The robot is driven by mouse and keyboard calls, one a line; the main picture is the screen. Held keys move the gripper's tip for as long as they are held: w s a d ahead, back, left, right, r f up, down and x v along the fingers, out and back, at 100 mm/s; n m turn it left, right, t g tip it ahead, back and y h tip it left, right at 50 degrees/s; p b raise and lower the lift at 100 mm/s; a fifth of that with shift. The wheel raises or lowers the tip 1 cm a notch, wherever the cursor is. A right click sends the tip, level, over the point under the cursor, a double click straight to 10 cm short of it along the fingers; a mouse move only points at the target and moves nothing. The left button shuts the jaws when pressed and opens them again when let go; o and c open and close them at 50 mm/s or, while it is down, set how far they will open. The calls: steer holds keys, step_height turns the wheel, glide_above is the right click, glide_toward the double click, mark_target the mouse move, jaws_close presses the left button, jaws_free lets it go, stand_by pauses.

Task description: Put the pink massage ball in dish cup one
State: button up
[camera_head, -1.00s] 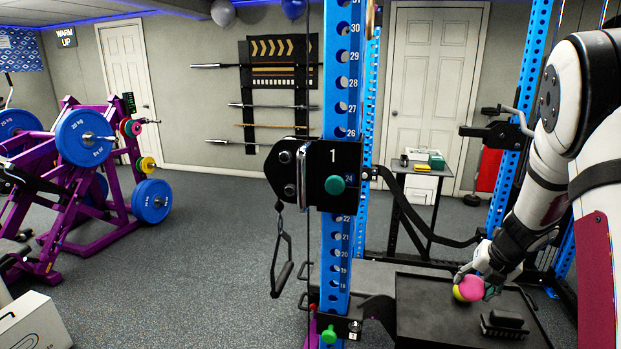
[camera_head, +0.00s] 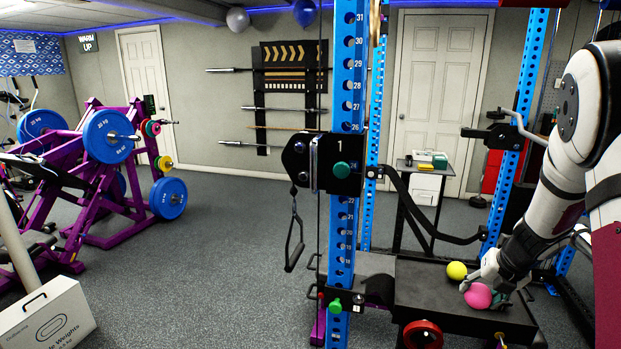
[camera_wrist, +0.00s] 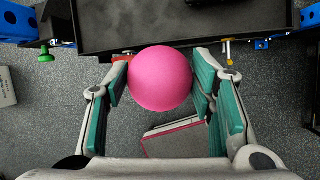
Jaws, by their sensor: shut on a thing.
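The pink massage ball (camera_head: 478,296) is held in my gripper (camera_head: 484,292), over the near right part of the black tray (camera_head: 420,290). In the wrist view the pink ball (camera_wrist: 160,78) sits between the teal finger pads of my gripper (camera_wrist: 162,85), with grey floor below it and the tray's edge beyond. A black bracket marked "1" (camera_head: 318,160), with a green knob, is on the blue upright, left of and higher than my gripper. No dish shape can be made out on it.
A yellow ball (camera_head: 456,271) lies on the tray, left of and behind the pink one. The blue upright (camera_head: 342,230) stands left of the tray. A red disc (camera_head: 423,335) is at the tray's front. Open floor (camera_head: 230,270) lies to the left.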

steer(key=shift+w+a+f+n+y, duration=0.1)
steer(key=shift+w+a+n+y, duration=0.15)
steer(key=shift+a+n, duration=0.45)
steer(key=a+f+n+g+y, duration=0.25)
steer(key=a+n+g, duration=0.65)
steer(key=a+n, duration=1.4)
steer(key=s+d+f+n+h, duration=0.2)
steer(key=s+n+h, duration=0.3)
steer(key=n, duration=1.2)
steer(key=shift+s+d+f+h, duration=0.3)
steer(key=shift+d+f, duration=0.1)
steer(key=shift+d, duration=0.2)
